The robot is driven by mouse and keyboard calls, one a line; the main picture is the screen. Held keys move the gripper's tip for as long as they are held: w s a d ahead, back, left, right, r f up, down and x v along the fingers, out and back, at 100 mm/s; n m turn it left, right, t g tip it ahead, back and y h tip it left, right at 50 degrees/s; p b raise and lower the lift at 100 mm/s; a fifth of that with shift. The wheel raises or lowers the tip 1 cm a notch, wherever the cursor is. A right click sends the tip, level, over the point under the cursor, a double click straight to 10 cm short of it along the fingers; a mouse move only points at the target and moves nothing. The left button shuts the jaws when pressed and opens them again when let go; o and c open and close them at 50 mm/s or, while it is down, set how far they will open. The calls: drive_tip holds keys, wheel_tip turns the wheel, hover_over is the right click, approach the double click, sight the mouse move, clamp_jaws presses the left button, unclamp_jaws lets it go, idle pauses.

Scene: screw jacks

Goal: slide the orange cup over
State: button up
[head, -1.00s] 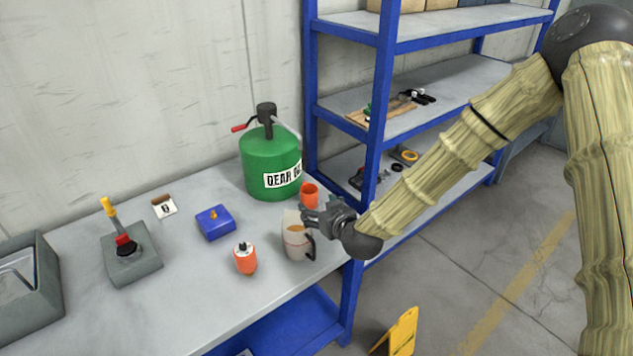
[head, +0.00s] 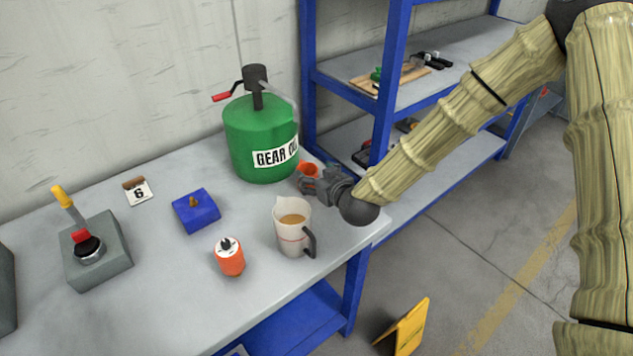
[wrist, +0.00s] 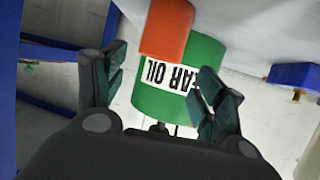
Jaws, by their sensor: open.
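The orange cup (head: 309,169) stands on the grey table, beside the front right of the green gear oil can (head: 262,135). My gripper (head: 308,180) is at the cup, in front of it and to its right, and hides part of it in the head view. In the wrist view the cup (wrist: 165,30) appears upside down, ahead of my gripper (wrist: 163,85) and between the lines of its two open fingers. The fingers are apart and nothing is held. Whether a finger touches the cup I cannot tell.
A measuring jug (head: 292,228) with brown liquid stands just in front of my gripper. An orange canister (head: 229,258), a blue box (head: 196,211) and a grey lever box (head: 97,252) are farther left. A blue shelf post (head: 380,90) rises behind the table's right end.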

sight(303, 169)
drive_tip(key=shift+w+f, duration=0.15)
drive_tip(key=shift+f, duration=0.4)
drive_tip(key=shift+w+a+f, duration=0.15)
drive_tip(key=shift+w+a, duration=0.1)
drive_tip(key=shift+w, duration=0.3)
drive_tip(key=shift+p+x, duration=1.3)
drive_tip(key=shift+x, duration=3.45)
drive_tip(key=c, duration=1)
drive_tip(key=shift+c, duration=0.2)
